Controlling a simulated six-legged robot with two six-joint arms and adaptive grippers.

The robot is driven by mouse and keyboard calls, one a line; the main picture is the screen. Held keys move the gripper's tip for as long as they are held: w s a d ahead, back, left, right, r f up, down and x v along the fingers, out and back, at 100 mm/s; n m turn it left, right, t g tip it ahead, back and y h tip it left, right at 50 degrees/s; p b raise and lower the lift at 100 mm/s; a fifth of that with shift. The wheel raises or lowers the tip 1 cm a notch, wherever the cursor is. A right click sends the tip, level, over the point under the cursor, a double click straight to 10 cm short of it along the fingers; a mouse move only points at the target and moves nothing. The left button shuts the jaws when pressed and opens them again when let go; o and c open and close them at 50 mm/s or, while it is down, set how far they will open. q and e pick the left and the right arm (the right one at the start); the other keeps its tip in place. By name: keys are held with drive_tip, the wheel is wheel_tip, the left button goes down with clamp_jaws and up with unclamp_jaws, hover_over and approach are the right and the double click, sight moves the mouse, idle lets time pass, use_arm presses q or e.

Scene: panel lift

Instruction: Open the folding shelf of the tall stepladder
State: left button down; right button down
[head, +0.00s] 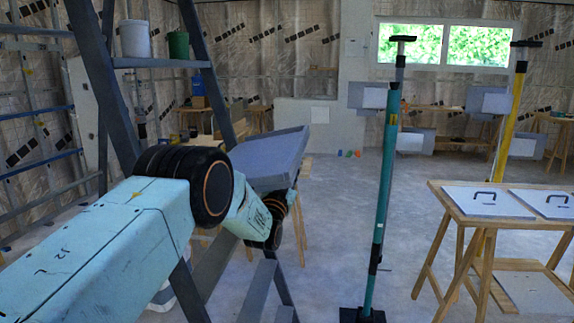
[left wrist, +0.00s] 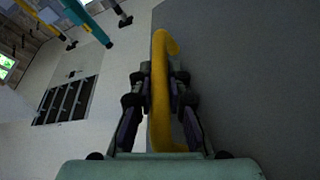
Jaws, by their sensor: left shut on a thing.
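The tall stepladder (head: 98,70) stands close on the left in the head view, with dark grey-blue rails. Its grey folding shelf (head: 272,162) is a shallow tray that sits tilted beside the ladder, behind my left forearm. In the left wrist view, the shelf (left wrist: 250,75) fills the right side as a plain dark surface. A yellow bar handle (left wrist: 160,48) runs along its edge. My left gripper (left wrist: 160,78) is shut on this handle, one finger on each side. The arm hides the gripper in the head view. My right gripper is in neither view.
A white bucket (head: 135,38) and a green pot (head: 178,45) stand on an upper ladder platform. A teal prop (head: 386,160) stands right of centre, a yellow prop (head: 514,105) further right. A wooden table (head: 450,205) carries two white panels with black handles. Open floor lies between.

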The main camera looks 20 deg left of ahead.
use_arm(q)
drive_tip(key=shift+m, duration=0.5)
drive_tip(key=shift+a+f+b, duration=0.2)
drive_tip(key=shift+f+b, duration=0.35)
drive_tip(key=shift+f, duration=0.5)
drive_tip(key=shift+a+f+b, duration=0.15)
drive_tip(key=shift+f+b, duration=0.4)
drive_tip(key=shift+f, duration=0.5)
drive_tip(key=c, duration=1.3)
unclamp_jaws()
drive_tip(key=shift+s+f, duration=0.1)
drive_tip(key=a+v, duration=0.1)
drive_tip(key=v, duration=1.1)
drive_tip(key=shift+d, duration=0.45)
